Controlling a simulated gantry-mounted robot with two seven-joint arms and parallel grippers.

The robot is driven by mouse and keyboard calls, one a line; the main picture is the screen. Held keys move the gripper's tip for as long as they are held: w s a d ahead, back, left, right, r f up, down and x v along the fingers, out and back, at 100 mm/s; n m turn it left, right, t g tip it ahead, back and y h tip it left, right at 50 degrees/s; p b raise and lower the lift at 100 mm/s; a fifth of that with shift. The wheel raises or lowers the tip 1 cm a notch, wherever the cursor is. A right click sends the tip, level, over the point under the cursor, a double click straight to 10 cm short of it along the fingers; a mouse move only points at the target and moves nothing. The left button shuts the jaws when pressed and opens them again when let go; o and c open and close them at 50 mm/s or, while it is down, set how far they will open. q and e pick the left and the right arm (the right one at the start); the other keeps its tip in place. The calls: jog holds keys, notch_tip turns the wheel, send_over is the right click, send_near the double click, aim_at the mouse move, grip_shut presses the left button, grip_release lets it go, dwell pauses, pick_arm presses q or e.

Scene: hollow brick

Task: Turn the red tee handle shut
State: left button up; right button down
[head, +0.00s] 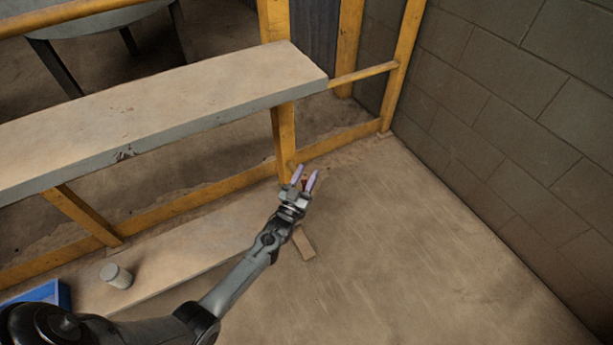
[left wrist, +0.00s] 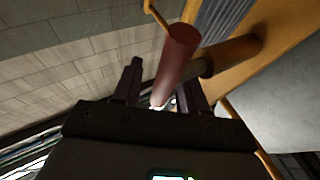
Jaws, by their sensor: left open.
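The red tee handle (left wrist: 175,65) shows in the left wrist view as a dull red bar, with a brownish stem or pipe (left wrist: 232,55) running off to the right towards a yellow post. In the head view only a small reddish bit of the handle (head: 305,183) shows between the fingers. My left gripper (head: 304,173) is open at the foot of the yellow post, and its fingers also show in the left wrist view (left wrist: 162,78). The red bar lies between and just beyond the fingers; I cannot tell whether they touch it. My right gripper is not in view.
A pale cylinder (head: 116,275), a blue tray (head: 45,292) and a small wooden piece (head: 303,244) lie low down.

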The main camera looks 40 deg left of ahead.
pick_arm(q)
grip_shut()
dwell(0.3)
